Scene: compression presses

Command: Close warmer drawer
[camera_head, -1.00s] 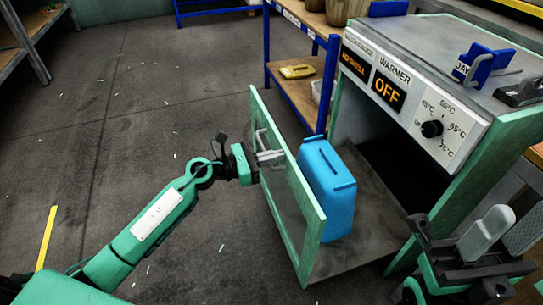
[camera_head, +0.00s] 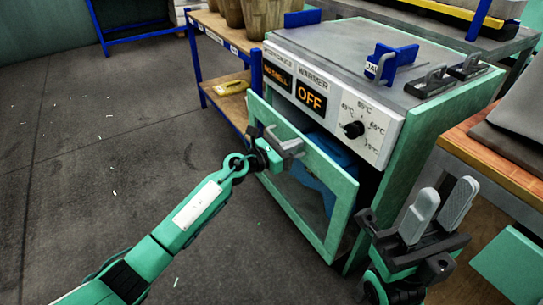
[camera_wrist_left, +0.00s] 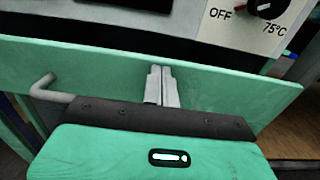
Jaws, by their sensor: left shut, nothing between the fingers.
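The warmer (camera_head: 425,118) is a grey and green cabinet whose panel reads OFF. Its green-framed drawer front (camera_head: 335,185) stands a little out from the body, with a dark gap above it. A blue container (camera_head: 335,150) is inside, mostly hidden behind the front. My left gripper (camera_head: 296,148) is shut and empty at the drawer front, beside its grey handle. In the left wrist view the shut fingers (camera_wrist_left: 162,86) meet the front's outer face, and the bent handle (camera_wrist_left: 42,86) shows to their left. My right gripper (camera_head: 446,188) is open and empty, right of the drawer.
A blue clamp (camera_head: 392,62) and black-based handles (camera_head: 430,80) sit on the warmer top. A shelf with a yellow item (camera_head: 234,87) stands at left behind it. A wooden bench (camera_head: 490,150) is at right.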

